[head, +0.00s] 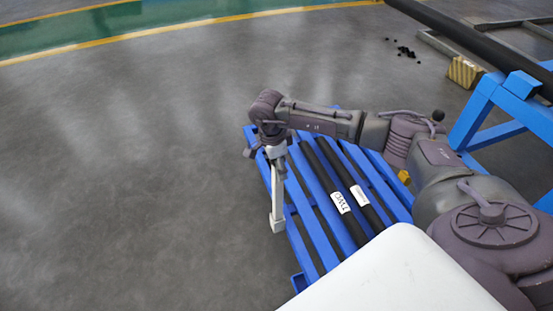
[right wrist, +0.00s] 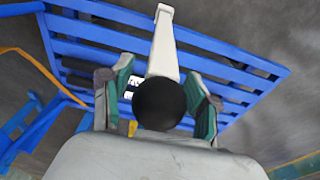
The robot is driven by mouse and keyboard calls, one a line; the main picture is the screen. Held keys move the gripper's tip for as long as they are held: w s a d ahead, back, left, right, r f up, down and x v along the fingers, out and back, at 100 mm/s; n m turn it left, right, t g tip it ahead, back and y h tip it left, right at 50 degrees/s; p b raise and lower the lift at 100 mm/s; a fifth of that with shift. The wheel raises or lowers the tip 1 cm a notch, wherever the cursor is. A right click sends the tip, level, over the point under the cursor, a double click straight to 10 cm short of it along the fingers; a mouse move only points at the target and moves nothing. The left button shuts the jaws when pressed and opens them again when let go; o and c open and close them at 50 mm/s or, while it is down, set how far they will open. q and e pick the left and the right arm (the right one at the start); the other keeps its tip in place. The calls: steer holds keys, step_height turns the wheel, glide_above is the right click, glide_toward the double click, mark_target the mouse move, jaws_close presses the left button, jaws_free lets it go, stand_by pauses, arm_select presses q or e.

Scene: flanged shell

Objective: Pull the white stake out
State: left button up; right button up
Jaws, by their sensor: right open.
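The white stake (head: 278,200) stands upright at the left side of the blue slatted pallet (head: 300,235). Its top is partly hidden by my right gripper (head: 274,146) in the head view. In the right wrist view the white stake (right wrist: 164,45) runs away from me, and a round black knob (right wrist: 160,103) shows at its near end. My right gripper (right wrist: 163,95) is open, with one green-padded finger on each side of the knob and gaps visible. Whether a pad touches it I cannot tell. My left gripper is not in view.
Two black bars with white labels (head: 341,203) lie on the pallet slats. A blue frame (head: 490,105) carrying a long black pipe (head: 450,30) stands at the right. Small black bits lie on the floor behind. The grey floor at the left is clear.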

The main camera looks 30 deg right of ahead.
steer(key=shift+f, duration=0.15)
jaws_close()
steer(key=shift+w, duration=0.1)
